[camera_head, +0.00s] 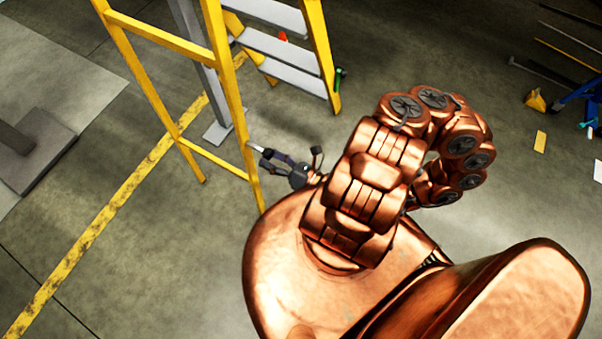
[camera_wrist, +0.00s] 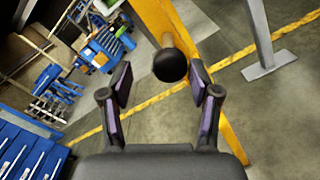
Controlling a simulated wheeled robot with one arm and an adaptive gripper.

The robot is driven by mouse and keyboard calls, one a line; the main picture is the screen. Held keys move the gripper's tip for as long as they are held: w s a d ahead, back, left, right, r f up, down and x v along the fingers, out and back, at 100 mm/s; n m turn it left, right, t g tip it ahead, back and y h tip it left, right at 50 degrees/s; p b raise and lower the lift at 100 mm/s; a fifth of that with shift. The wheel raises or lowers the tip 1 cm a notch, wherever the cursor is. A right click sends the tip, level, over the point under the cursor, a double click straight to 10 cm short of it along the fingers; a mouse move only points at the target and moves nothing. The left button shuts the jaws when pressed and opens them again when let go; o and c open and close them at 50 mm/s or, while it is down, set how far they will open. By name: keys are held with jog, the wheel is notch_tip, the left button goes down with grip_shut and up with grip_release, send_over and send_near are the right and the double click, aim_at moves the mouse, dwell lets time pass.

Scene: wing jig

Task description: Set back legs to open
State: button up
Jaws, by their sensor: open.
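A yellow stepladder stands in the head view, with its grey steps (camera_head: 284,50) at the right. Its yellow back legs (camera_head: 232,100), joined by crossbars, stand at the left, apart from the steps at the bottom. The ladder's top is out of frame. My gripper (camera_head: 262,161) is beside the nearer back leg, low down. In the wrist view my gripper (camera_wrist: 160,82) is open, with a round black knob (camera_wrist: 170,65) in front of or between the fingertips. A yellow leg (camera_wrist: 233,140) runs behind the knob. I cannot tell whether a finger touches it.
A grey post (camera_head: 218,130) with a flat foot stands behind the back legs. A yellow line (camera_head: 100,222) crosses the concrete floor. A grey slab (camera_head: 45,135) lies at the left. A blue cart (camera_wrist: 105,48) and blue cabinets (camera_wrist: 25,150) show at the wrist view's left.

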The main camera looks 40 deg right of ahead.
jog(key=v, duration=1)
dwell(0.8)
jog(key=shift+s, duration=0.1)
dwell(0.6)
jog(key=s+a+r+m+g+h, duration=0.2)
jog(key=r+m+g, duration=0.4)
jog(key=r+m, duration=0.4)
jog(key=s+a+r+m+g+h, duration=0.2)
jog(key=r+m+g, duration=0.4)
jog(key=r+m, duration=0.5)
jog(key=s+a+r+m+g+h, duration=0.2)
jog(key=r+m+g, duration=0.4)
jog(key=r+m, duration=0.5)
jog(key=shift+s+a+m+h, duration=0.2)
jog(key=shift+a+m+h, duration=0.15)
jog(key=shift+m, duration=0.35)
